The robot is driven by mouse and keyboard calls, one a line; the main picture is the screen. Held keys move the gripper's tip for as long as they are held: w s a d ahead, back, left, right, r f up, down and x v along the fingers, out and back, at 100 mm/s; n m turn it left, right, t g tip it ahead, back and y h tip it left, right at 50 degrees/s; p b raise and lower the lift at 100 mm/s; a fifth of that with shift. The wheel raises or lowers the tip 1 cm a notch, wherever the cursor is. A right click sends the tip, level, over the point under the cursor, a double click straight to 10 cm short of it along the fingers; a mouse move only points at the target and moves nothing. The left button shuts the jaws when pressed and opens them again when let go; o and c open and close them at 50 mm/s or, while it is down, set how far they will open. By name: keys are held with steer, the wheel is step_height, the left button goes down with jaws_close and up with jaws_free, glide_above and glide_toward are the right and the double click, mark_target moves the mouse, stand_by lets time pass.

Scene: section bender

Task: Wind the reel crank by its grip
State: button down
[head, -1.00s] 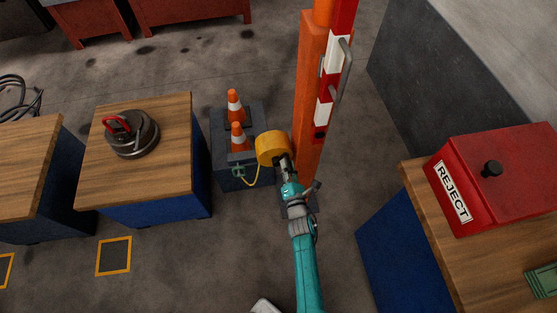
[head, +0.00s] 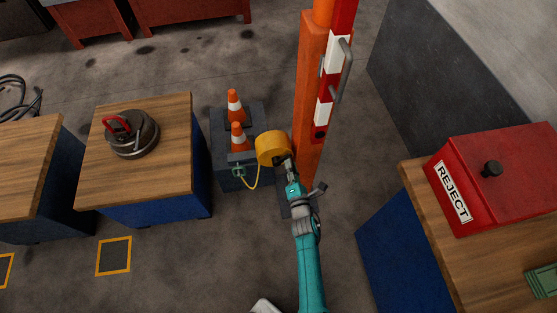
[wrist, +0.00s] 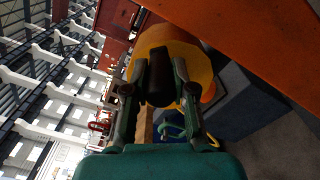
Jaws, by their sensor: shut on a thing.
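The yellow reel (head: 271,148) is a round drum on the left side of the orange post, with a thin yellow line running down from it. In the wrist view the reel (wrist: 180,48) fills the space beyond my fingers. The black crank grip (wrist: 160,84) lies between my two fingers there. My gripper (head: 287,168) is at the reel's lower right side in the head view and is shut on the grip. It also shows in the wrist view (wrist: 158,92). The crank arm is largely hidden by the gripper and grip.
The orange post (head: 309,100) with a red-and-white bar (head: 329,85) stands close beside my gripper. Orange cones (head: 236,105) sit on a dark block (head: 228,180) to the left. A wooden-topped bench (head: 165,180) and a red REJECT box (head: 500,170) stand farther off.

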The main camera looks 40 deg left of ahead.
steer(key=shift+w+d+f+m, duration=0.15)
steer(key=shift+f+m, duration=0.05)
steer(key=shift+m, duration=0.3)
steer(key=shift+w+d+f+m, duration=0.1)
steer(key=shift+w+f+m, duration=0.1)
steer(key=shift+m, duration=0.3)
steer(key=shift+w+d+f+m, duration=0.1)
steer(key=shift+f+m, duration=0.2)
steer(key=shift+m, duration=0.3)
steer(key=shift+d+f+m, duration=0.1)
steer(key=shift+f+m, duration=0.15)
steer(key=shift+m, duration=0.35)
steer(key=shift+w+d+f+m, duration=0.15)
steer(key=shift+f+m, duration=0.4)
steer(key=shift+m, duration=0.55)
